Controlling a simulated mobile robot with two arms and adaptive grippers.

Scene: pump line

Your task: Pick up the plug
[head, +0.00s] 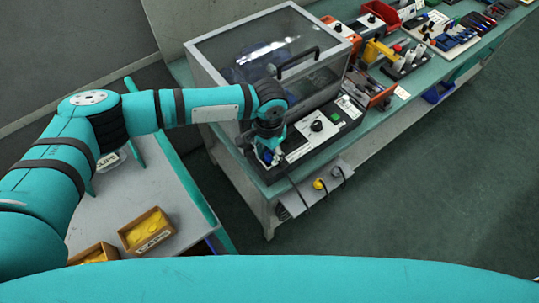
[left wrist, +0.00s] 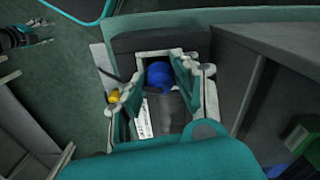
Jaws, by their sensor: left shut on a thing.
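The blue plug (head: 267,157) is at the front left corner of the black control panel in the head view. My left gripper (head: 270,152) reaches down over it from the left and hides much of it. In the left wrist view the plug (left wrist: 158,75) sits between the two fingers of my left gripper (left wrist: 160,92), which is shut on it. I cannot tell whether the plug touches the panel below. My right gripper does not show in the head view.
The control panel (head: 318,133) stands before a clear-lidded cabinet (head: 250,60). A grey socket strip (head: 345,178) with a yellow plug (head: 318,184) and dark cables is below the bench front. Wooden boxes (head: 148,232) stand on a side table. Bins and tools fill the bench farther right.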

